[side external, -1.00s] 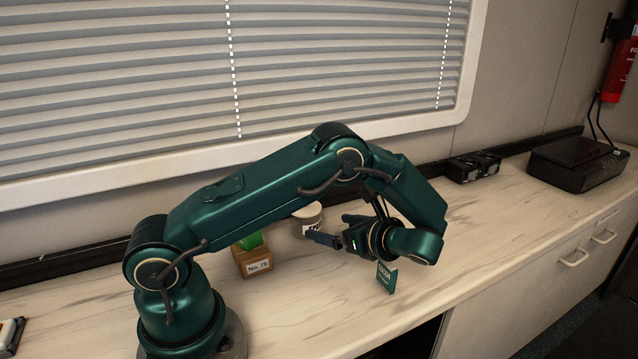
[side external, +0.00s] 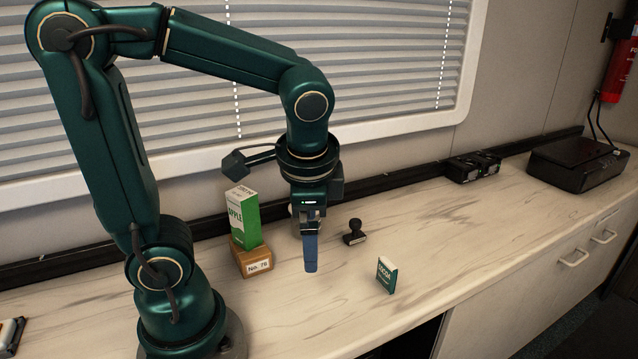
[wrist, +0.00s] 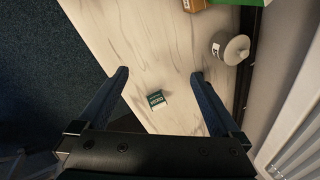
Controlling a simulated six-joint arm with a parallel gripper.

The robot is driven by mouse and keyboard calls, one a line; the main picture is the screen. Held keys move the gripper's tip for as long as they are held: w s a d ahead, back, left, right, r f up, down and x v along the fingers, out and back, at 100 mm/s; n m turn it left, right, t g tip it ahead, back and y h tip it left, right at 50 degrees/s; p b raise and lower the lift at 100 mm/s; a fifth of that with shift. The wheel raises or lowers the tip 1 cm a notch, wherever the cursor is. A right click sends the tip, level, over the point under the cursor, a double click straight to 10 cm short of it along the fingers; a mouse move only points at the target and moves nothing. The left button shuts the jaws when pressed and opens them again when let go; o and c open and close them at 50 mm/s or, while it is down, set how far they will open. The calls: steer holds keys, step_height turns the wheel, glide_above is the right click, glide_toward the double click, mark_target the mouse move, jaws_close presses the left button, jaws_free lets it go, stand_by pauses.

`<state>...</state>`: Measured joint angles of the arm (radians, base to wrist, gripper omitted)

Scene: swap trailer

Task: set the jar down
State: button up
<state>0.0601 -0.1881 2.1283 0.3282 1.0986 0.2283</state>
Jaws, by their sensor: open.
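The grey jar (wrist: 234,49) with a label stands on the counter near its back edge in the wrist view, apart from my fingers. In the side view it is mostly or wholly hidden behind my gripper. My gripper (side external: 310,262) points down above the counter. It also shows in the wrist view (wrist: 160,73), where the two blue fingers are wide apart with nothing held between them.
A black stamp (side external: 355,233) and small green box (side external: 387,275) are to the right. A black device (side external: 577,162) sits far right. The counter's front middle is clear.

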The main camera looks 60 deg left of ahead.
steer(key=s+d+r+n+t+h, duration=0.1)
steer(key=s+d+n+t+h, duration=0.2)
steer(key=d+n+t, duration=0.1)
steer(key=shift+s+d+r+n, duration=0.15)
steer(key=shift+d+r+n, duration=0.25)
steer(key=shift+d, duration=0.25)
stand_by(0.8)
